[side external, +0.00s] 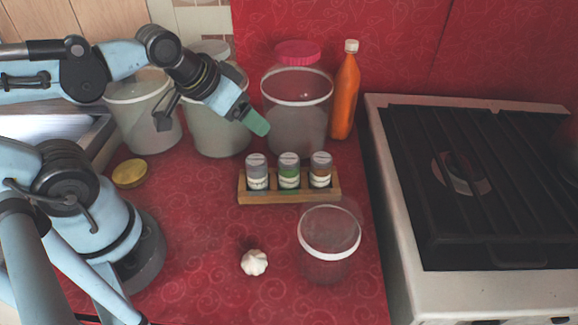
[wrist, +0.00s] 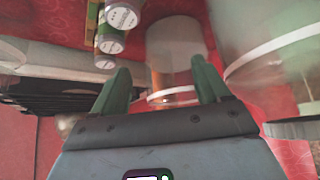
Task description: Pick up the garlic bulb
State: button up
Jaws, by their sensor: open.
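My gripper (side external: 257,123) is well above and behind the bulb, in front of the tall canisters. In the wrist view its two green fingers (wrist: 162,84) stand apart with nothing held between them. A clear container shows beyond the gap.
The clear jar (side external: 329,240) stands close right of the garlic. A wooden rack (side external: 290,197) with three spice jars is behind it. Large canisters (side external: 297,115) and an orange bottle (side external: 345,95) line the wall. A stove (side external: 470,180) is right. The counter front-left of the bulb is clear.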

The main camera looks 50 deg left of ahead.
jog(key=s+d+f+n+g+h, duration=0.1)
jog(key=s+d+n+g, duration=0.25)
jog(key=d, duration=0.65)
jog(key=n+g+y, duration=0.1)
jog(key=n+g, duration=0.3)
jog(key=n, duration=0.1)
send_over(254, 255)
jog(key=f, duration=0.2)
jog(key=shift+t, duration=0.25)
jog(key=shift+f, duration=5.35)
jog(key=c, duration=1.1)
